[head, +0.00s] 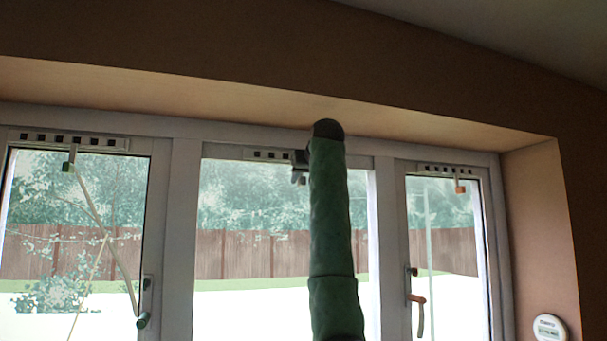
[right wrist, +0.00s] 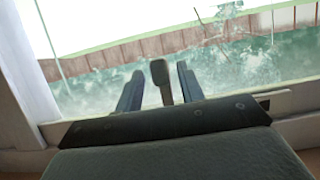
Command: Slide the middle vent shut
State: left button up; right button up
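The middle vent (head: 268,155) is a pale strip at the top of the middle window pane, with several dark slots showing at its left. My green right arm hides its right part. My right gripper (head: 300,168) is at the vent, mostly hidden behind my arm in the head view. In the right wrist view, my right gripper (right wrist: 158,84) is open, with a finger on each side of the vent's dark slider tab (right wrist: 160,76). Gaps show between the tab and both fingers. My left gripper is not in view.
A left vent (head: 65,140) has a hanging tab (head: 70,162) and a long rod below it. A right vent (head: 447,169) has an orange-tipped tab (head: 460,187). Window handles (head: 417,300) stick out, and the recess ceiling (head: 200,100) lies close above.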

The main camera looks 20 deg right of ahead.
jog(key=shift+a, duration=0.15)
jog(key=shift+w+a+f, duration=0.1)
jog(key=shift+w+f, duration=0.1)
jog(key=shift+w, duration=0.2)
grip_shut()
